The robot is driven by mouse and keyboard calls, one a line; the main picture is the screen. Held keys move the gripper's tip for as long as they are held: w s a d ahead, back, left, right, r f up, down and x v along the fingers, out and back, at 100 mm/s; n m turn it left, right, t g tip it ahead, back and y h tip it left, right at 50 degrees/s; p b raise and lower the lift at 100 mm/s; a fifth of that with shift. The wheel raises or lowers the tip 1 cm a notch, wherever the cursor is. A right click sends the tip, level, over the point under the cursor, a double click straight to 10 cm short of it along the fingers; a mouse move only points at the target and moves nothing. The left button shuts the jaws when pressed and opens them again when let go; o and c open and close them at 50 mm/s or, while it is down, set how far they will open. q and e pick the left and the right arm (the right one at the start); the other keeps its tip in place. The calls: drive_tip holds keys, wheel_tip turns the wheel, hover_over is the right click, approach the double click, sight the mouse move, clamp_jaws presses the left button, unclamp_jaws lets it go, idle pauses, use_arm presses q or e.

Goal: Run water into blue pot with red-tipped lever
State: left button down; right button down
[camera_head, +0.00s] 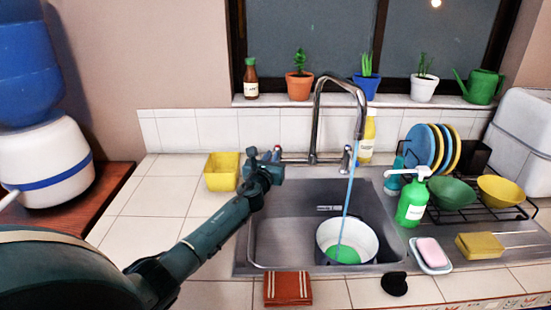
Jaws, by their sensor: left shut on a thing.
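The blue pot (346,243) stands in the right part of the sink, its pale inside facing up. Something green lies in its bottom. A blue stream of water (351,185) falls from the tall curved tap (315,120) into the pot. The red-tipped lever (277,150) is at the left of the tap base. My left gripper (264,157) is at this lever, shut on it; its fingers partly hide the contact. My right gripper is not in view.
The sink (280,240) has a free left part under my left arm. A yellow container (222,171) stands left of my gripper. A green soap bottle (412,205), a soap dish (431,254) and a dish rack (480,208) stand to the right. A folded brown cloth (288,289) lies in front.

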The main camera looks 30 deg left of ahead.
use_arm(q)
drive_tip(key=c, duration=1.4)
unclamp_jaws()
drive_tip(key=shift+a, duration=0.1)
drive_tip(key=shift+c, duration=0.2)
drive_tip(key=p+v, duration=0.1)
drive_tip(key=v, duration=1.2)
drive_tip(key=shift+a, duration=0.1)
